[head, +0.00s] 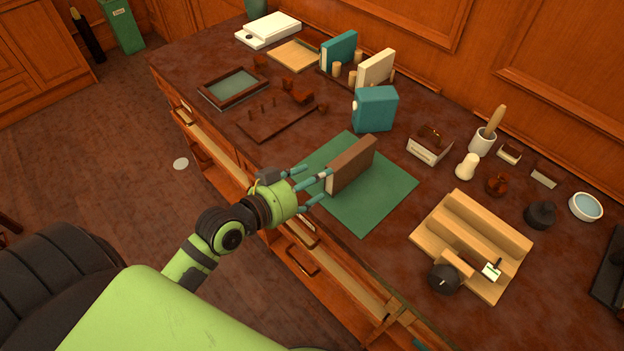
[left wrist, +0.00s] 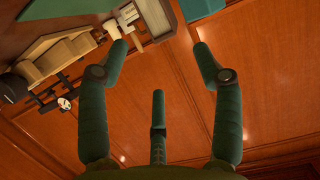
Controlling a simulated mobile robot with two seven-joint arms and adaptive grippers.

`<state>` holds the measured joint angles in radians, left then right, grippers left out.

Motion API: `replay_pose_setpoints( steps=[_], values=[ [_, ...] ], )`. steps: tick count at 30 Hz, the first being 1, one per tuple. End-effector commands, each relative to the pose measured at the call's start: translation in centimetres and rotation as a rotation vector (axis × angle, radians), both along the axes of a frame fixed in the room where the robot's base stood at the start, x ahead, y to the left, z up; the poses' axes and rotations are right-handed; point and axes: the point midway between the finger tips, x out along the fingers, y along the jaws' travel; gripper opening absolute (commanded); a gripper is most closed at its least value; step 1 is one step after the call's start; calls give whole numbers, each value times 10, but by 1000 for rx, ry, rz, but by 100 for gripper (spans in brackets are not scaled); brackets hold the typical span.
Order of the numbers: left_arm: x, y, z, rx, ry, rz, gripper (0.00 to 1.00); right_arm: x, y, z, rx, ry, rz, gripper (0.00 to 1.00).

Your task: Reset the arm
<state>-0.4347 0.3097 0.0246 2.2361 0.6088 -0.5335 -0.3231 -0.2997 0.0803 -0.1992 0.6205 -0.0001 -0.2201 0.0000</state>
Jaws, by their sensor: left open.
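My left arm reaches in from the lower left of the head view. Its gripper (head: 316,184) is at the near edge of the table, beside the left end of a brown book (head: 352,166). The book stands upright on a green mat (head: 382,205). One fingertip overlaps the book's end in the picture; I cannot tell whether it touches. In the left wrist view the fingers of this gripper (left wrist: 162,50) are spread apart with nothing between them. My right gripper is not in view.
A wooden stepped stand (head: 480,235) with a black knob is right of the mat.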

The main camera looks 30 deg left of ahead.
Motion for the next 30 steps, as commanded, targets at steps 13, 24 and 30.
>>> replay_pose_setpoints(
  steps=[13,24,30],
  values=[
    [-19,-14,-24,36,127,-22,66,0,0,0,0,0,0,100],
    [-121,-19,-94,201,671,54,66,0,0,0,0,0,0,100],
    [-166,-8,-104,252,872,149,66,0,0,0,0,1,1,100]
  ],
)
